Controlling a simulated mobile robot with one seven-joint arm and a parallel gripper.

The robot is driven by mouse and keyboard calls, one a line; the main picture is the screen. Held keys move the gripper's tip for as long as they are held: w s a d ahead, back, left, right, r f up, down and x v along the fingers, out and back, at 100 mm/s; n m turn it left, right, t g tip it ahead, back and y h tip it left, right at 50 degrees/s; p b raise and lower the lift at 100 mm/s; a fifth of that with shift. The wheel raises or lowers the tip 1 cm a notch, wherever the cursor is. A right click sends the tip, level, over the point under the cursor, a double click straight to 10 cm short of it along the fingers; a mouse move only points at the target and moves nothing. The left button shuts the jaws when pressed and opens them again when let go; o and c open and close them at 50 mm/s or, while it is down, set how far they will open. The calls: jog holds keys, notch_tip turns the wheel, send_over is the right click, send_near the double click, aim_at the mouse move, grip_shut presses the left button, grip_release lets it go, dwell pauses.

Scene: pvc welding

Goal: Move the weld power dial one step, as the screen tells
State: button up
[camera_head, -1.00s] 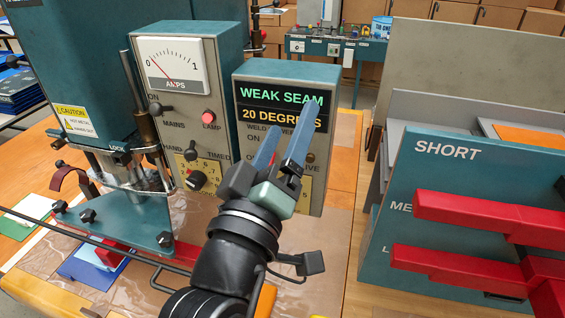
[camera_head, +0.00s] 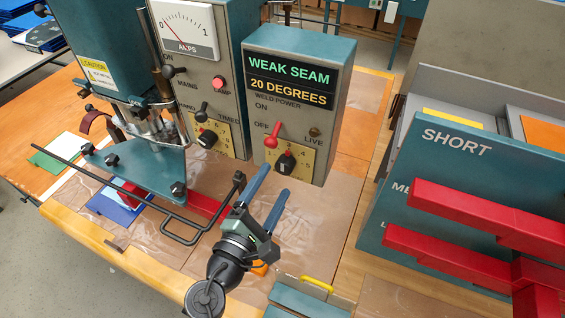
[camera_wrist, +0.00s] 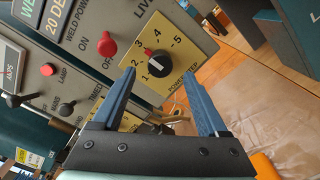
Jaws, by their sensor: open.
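The weld power dial is a black knob (camera_head: 285,163) on a yellow plate numbered 1 to 5, low on the teal and grey power box (camera_head: 253,100). In the wrist view the dial (camera_wrist: 162,66) has a pale line on its face and a red mark at its rim towards the 3; I cannot tell its exact setting. The screen (camera_head: 289,81) reads "WEAK SEAM" and "20 DEGREES". My gripper (camera_head: 275,180) is open and empty, with blue fingers pointing up at the dial. In the wrist view my gripper (camera_wrist: 159,72) has its fingertips either side of the dial, apparently short of it.
A red switch lever (camera_head: 272,135) by ON and OFF stands just above the dial plate. The amps meter box (camera_head: 220,90) is to the left. A black bent handle (camera_head: 205,228) reaches near my gripper's left. A rack with red arms (camera_head: 450,210) stands right.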

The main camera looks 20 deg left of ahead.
aim_at(283, 170)
jog(key=w, duration=0.5)
jog(key=shift+w+d+p, duration=0.1)
jog(key=shift+d+p, duration=0.05)
jog(key=shift+p, duration=0.2)
grip_shut()
